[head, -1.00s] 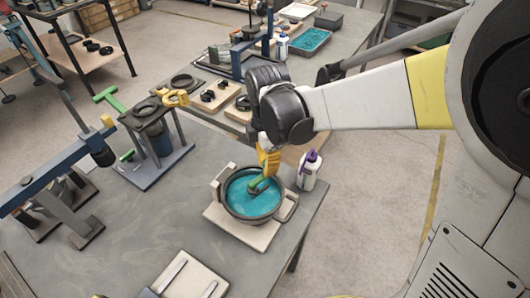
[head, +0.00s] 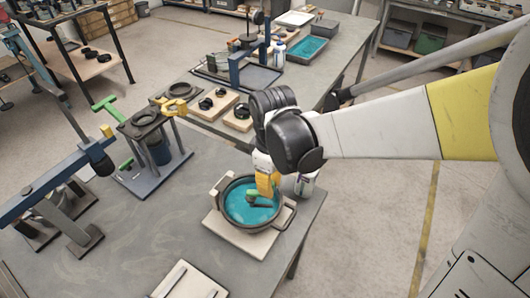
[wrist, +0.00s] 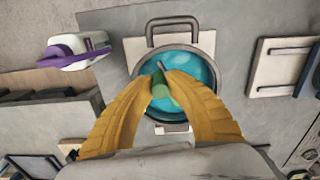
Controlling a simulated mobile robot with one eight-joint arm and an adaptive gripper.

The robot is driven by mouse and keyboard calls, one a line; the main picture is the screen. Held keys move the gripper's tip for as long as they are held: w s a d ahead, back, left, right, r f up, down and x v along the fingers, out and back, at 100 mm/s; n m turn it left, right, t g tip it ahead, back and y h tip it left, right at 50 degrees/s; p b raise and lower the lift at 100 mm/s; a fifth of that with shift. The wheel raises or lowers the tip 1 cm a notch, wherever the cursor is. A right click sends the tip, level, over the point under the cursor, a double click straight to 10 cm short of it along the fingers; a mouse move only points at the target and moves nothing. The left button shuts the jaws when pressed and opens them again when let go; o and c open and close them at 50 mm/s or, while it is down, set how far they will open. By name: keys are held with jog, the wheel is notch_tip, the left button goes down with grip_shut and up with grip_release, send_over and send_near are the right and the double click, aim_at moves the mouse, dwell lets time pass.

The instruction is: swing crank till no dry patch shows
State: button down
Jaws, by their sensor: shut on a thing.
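A dark round pot (head: 228,212) with side handles stands on a pale board (head: 238,238) near the table's right edge. Bright blue liquid (head: 238,208) covers the part of its inside that I can see. A crank with a green grip (head: 252,194) sits inside the pot, and the grip shows in the wrist view (wrist: 163,97). My gripper (head: 266,187), with yellow fingers, is shut on the green grip above the pot. In the wrist view my fingers (wrist: 161,84) hide much of the pot's near side. I cannot make out any dry patch.
A white bottle with a purple cap (wrist: 72,50) stands close beside the pot, partly hidden by my wrist in the head view. A pale board with a bar (head: 188,283) lies at the front. A blue stand (head: 150,170) is to the left. Grey table between is clear.

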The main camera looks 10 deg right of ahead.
jog(key=s+m, duration=0.1)
jog(key=m, duration=0.1)
jog(key=s+m, duration=0.1)
jog(key=m, duration=0.1)
jog(key=shift+a+m, duration=0.3)
jog(key=shift+a, duration=0.1)
jog(key=m, duration=0.2)
jog(key=s+a+m, duration=0.1)
jog(key=m, duration=0.2)
jog(key=shift+s+a+m, duration=0.3)
jog(key=shift+s+a, duration=0.05)
jog(key=shift+a, duration=0.05)
jog(key=m, duration=0.1)
jog(key=a+m, duration=0.1)
jog(key=m, duration=0.1)
jog(key=a+m, duration=0.1)
jog(key=m, duration=0.1)
jog(key=shift+s+a, duration=0.2)
jog(key=shift+s, duration=0.15)
jog(key=shift+w+a+m, duration=0.1)
jog(key=shift+a+m, duration=0.45)
jog(key=shift+m, duration=0.75)
jog(key=shift+w+a+m, duration=0.1)
jog(key=shift+a+m, duration=0.45)
jog(key=shift+m, duration=0.75)
jog(key=c, duration=1.3)
grip_release()
jog(key=shift+c, duration=0.2)
